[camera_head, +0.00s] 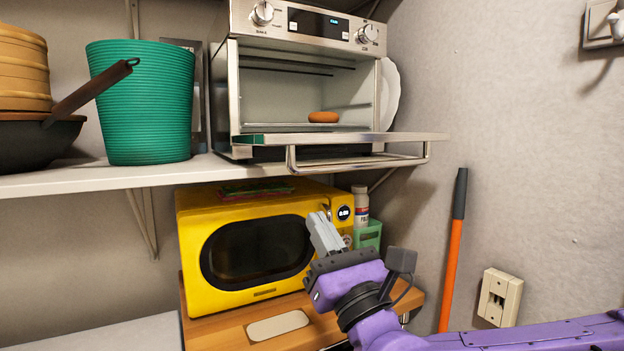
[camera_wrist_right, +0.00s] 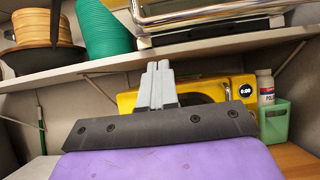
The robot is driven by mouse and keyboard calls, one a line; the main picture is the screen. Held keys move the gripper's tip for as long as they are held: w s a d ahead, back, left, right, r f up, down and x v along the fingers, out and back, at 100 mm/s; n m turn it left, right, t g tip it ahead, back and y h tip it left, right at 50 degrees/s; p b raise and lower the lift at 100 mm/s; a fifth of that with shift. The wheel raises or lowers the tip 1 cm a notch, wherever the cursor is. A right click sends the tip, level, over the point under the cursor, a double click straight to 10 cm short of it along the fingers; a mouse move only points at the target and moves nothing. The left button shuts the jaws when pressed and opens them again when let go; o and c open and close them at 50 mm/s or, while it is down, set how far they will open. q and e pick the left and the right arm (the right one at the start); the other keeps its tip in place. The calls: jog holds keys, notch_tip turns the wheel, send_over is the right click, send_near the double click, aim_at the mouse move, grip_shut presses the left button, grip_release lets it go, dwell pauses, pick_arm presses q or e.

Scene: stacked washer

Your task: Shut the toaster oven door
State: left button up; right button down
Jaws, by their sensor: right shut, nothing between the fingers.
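The toaster oven (camera_head: 300,28) stands on the upper shelf with its control knobs along the top. Its door (camera_head: 340,138) is folded down open, lying about level, with a metal bar handle (camera_head: 362,162) at its front edge. An orange-brown item (camera_head: 323,117) sits inside on the rack. My right gripper (camera_head: 322,225) is shut and empty, below the open door and in front of the yellow microwave. In the right wrist view the gripper's fingers (camera_wrist_right: 158,68) are together, pointing toward the shelf, with the oven's lower part (camera_wrist_right: 190,15) above right. My left gripper is not in view.
A yellow microwave (camera_head: 190,240) sits on a wooden surface (camera_head: 225,328) under the shelf (camera_head: 90,180). A green basket (camera_head: 140,105) and a dark pan (camera_head: 35,145) stand left of the oven. A green holder (camera_head: 369,236), a bottle (camera_head: 361,200) and an orange-handled pole (camera_head: 453,265) are to the right.

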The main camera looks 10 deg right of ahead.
jog(key=r+p, duration=0.1)
jog(key=w+r+p, duration=0.1)
jog(key=r, duration=0.1)
jog(key=w+a+r+p, duration=0.1)
jog(key=r, duration=0.1)
jog(key=shift+w, duration=0.1)
jog(key=shift+w+f, duration=0.1)
